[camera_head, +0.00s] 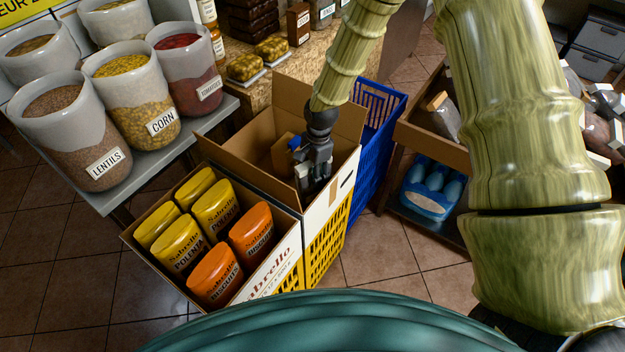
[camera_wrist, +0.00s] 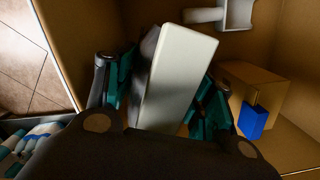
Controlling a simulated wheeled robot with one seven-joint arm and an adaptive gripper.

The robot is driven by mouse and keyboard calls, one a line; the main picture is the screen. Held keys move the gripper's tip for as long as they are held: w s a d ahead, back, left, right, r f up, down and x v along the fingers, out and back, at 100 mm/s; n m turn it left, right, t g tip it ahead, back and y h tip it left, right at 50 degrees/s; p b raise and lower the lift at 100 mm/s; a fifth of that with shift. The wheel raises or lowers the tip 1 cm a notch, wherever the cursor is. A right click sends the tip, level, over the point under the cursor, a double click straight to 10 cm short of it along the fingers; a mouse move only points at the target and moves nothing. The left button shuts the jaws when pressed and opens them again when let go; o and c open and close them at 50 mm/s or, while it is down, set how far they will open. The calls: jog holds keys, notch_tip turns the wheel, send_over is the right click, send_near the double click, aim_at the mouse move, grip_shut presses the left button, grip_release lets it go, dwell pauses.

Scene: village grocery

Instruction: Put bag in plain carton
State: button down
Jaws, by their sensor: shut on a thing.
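The plain carton (camera_head: 232,167) stands open with its flaps spread, on a yellow crate; its brown inner wall also fills much of the wrist view (camera_wrist: 298,45). My gripper (camera_head: 318,172) reaches down into the carton from above. In the wrist view my gripper (camera_wrist: 162,98) is shut on the bag (camera_wrist: 182,75), which shows a pale flat face and a dark grey side. The bag is inside the carton's opening. Its lower end is hidden, so I cannot tell whether it touches the floor. A brown box with a blue tab (camera_wrist: 250,85) lies in the carton beside it.
A white bracket-like thing (camera_wrist: 235,14) is also in the carton. A printed carton (camera_head: 283,268) of yellow and orange packs stands in front. A blue crate (camera_head: 378,108) is behind at right. Shelving (camera_head: 440,150) holds more goods on the right; lentil and corn bins (camera_head: 70,130) stand left.

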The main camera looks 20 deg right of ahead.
jog(key=shift+f, duration=1.85)
jog(key=c, duration=0.8)
grip_release()
jog(key=shift+w+d+r+b, duration=0.15)
jog(key=shift+d+r, duration=0.1)
jog(key=shift+r, duration=1.75)
jog(key=shift+s+d+r+b, duration=0.1)
jog(key=shift+d+r+b, duration=0.1)
jog(key=shift+r, duration=1.85)
jog(key=shift+w+d+r+b, duration=0.15)
jog(key=shift+d+r, duration=0.1)
jog(key=shift+r, duration=1.75)
